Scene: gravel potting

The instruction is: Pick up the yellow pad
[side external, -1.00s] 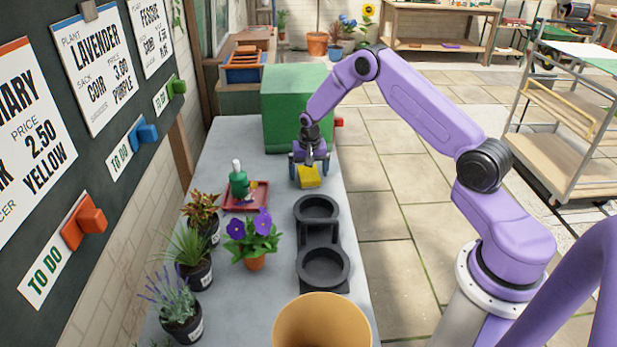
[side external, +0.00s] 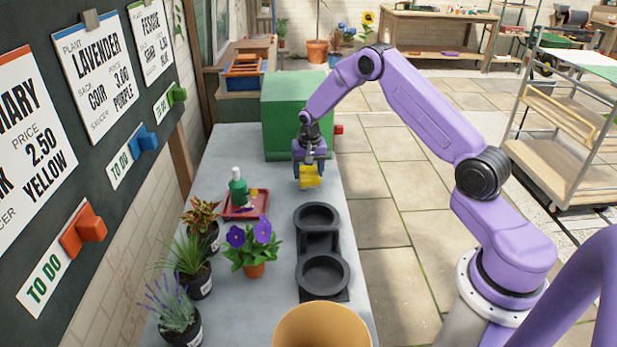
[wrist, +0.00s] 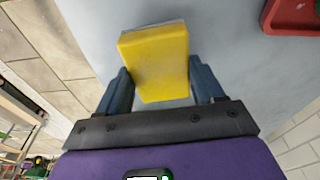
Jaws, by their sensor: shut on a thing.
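The yellow pad (side external: 311,177) is a small block between the fingers of my gripper (side external: 309,172), near the green box. In the wrist view the yellow pad (wrist: 156,60) stands out ahead of the two blue fingers of my gripper (wrist: 162,88), slightly tilted, with a pale layer along its far edge. The fingers are shut on its sides. From these views I cannot tell for sure whether its lower edge is clear of the grey table (side external: 225,150).
A green box (side external: 295,115) stands just behind my gripper. A red tray (side external: 262,203) with a green bottle (side external: 238,188) is to the left. A black two-ring holder (side external: 318,240), a purple-flowered plant (side external: 252,245) and a yellow pot (side external: 322,325) stand nearer the camera.

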